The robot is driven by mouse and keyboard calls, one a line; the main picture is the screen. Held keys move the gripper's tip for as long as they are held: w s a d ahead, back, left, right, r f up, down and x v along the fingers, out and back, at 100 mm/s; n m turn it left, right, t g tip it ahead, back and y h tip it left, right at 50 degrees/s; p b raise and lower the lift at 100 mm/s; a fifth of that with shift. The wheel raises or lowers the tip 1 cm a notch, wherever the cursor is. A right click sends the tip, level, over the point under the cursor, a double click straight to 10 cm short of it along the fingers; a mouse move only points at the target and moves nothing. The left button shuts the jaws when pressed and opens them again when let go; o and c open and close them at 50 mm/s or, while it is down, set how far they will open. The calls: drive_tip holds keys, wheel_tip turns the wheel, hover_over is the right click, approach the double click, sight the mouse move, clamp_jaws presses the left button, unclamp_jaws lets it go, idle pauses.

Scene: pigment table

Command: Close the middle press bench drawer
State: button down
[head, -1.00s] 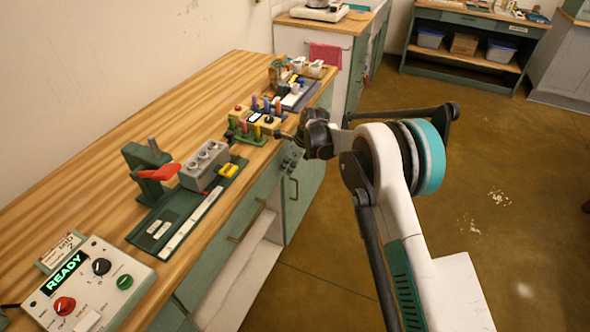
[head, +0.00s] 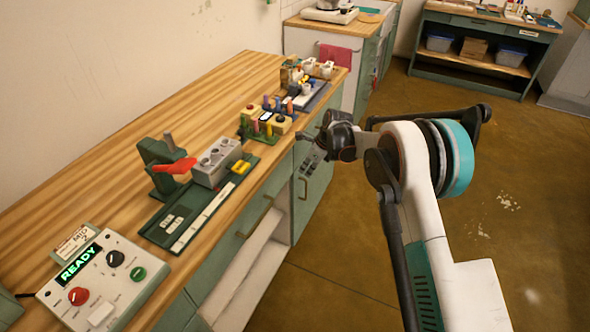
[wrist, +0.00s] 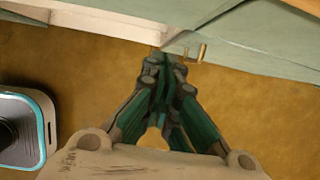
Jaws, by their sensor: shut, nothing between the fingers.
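The press bench (head: 205,95) has a wooden top and green fronts. Its middle drawer front (head: 228,248) has a brass bar handle (head: 258,216); I cannot tell from this angle how far, if at all, it stands out. My gripper (head: 311,150) is beside the bench's front edge, toward the far end, above a door with a brass handle (head: 303,187). In the wrist view my gripper (wrist: 164,62) is shut and empty, its tips close to a pale green front (wrist: 245,40) and a small brass handle (wrist: 203,53). Contact cannot be told.
On the bench stand a control box reading READY (head: 98,278), a press with a red lever (head: 165,165) and coloured pegs. Another counter (head: 335,45) stands beyond.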

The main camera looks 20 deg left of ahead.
drive_tip(key=p+v, duration=0.3)
drive_tip(key=v, duration=0.7)
